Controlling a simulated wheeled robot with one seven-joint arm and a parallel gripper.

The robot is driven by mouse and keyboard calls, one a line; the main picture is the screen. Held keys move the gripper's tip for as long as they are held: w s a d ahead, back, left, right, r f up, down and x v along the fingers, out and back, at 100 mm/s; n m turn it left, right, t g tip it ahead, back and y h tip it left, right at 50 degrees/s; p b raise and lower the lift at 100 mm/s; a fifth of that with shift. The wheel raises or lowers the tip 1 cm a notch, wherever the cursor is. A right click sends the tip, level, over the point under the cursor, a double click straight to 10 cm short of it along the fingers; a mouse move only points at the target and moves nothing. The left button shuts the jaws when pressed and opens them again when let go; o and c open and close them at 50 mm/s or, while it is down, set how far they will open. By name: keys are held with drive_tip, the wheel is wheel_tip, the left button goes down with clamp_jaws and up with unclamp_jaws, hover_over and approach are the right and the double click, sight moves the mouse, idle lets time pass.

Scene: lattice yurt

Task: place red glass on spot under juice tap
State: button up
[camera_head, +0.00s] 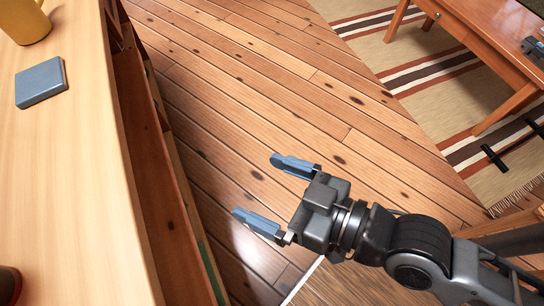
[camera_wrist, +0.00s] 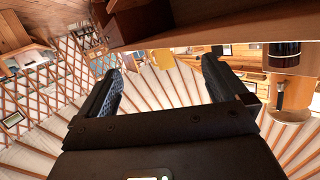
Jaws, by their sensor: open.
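My gripper (camera_head: 256,185) is open and empty in the head view, over the wooden floor to the right of a pale wooden counter (camera_head: 75,190). In the wrist view the two fingers of my gripper (camera_wrist: 162,70) stand apart with nothing between them. A dark reddish thing (camera_head: 9,284) is cut off at the lower left edge of the head view, on the counter; I cannot tell if it is the red glass. No juice tap or spot under one can be made out.
A blue-grey flat block (camera_head: 40,83) and a yellow mug (camera_head: 25,20) stand on the counter. The counter's side has open shelving (camera_head: 150,150). A wooden table (camera_head: 480,40) stands on a striped rug (camera_head: 430,80) at upper right. Floor between is clear.

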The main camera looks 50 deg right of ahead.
drive_tip(key=s+d+r+h, duration=0.1)
drive_tip(key=s+d+h, duration=0.1)
drive_tip(key=s+d, duration=0.2)
drive_tip(key=s+d+r+m+h, duration=0.1)
drive_tip(key=s+d, duration=0.3)
drive_tip(key=s, duration=0.4)
drive_tip(key=shift+s+r+h, duration=0.3)
drive_tip(key=shift+r+h, duration=0.1)
